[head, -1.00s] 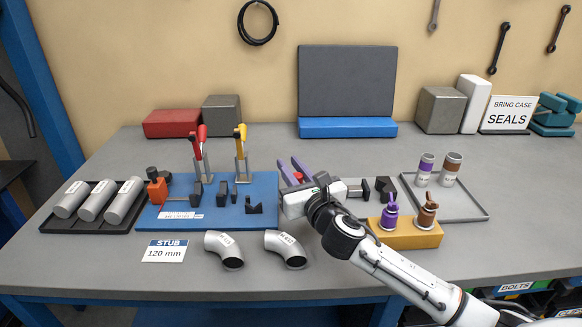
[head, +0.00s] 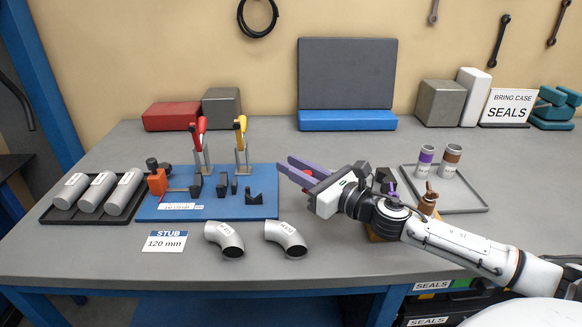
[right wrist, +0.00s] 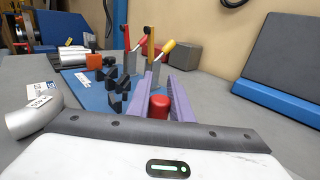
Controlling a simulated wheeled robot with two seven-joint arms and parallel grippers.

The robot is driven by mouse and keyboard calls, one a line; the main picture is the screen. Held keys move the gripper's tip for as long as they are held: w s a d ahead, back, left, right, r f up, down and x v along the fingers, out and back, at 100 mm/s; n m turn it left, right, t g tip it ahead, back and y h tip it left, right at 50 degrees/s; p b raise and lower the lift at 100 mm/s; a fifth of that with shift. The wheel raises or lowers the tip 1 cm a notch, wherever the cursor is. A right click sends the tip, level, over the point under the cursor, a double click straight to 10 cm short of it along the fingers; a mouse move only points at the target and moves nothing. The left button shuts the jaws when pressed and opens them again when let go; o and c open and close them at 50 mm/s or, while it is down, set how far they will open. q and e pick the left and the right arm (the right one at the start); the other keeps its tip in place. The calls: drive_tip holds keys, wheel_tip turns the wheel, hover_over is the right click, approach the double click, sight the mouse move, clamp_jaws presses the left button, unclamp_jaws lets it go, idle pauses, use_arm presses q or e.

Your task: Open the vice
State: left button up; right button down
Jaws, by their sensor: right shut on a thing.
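My right gripper (head: 289,168) reaches in from the right with its purple fingers pointing up and left, over the right edge of the blue board. Dark blocks (head: 384,178), perhaps parts of the vice, stand just behind the gripper and are partly covered. I cannot tell the vice's jaw gap. My left gripper is not in view.
The blue board (head: 262,207) carries an orange block (head: 157,184), black supports, and red (head: 199,140) and yellow-handled (head: 240,140) clamps. Two pipe elbows (head: 286,240) lie in front.

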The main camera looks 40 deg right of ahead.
drive_tip(key=c, duration=1.6)
unclamp_jaws()
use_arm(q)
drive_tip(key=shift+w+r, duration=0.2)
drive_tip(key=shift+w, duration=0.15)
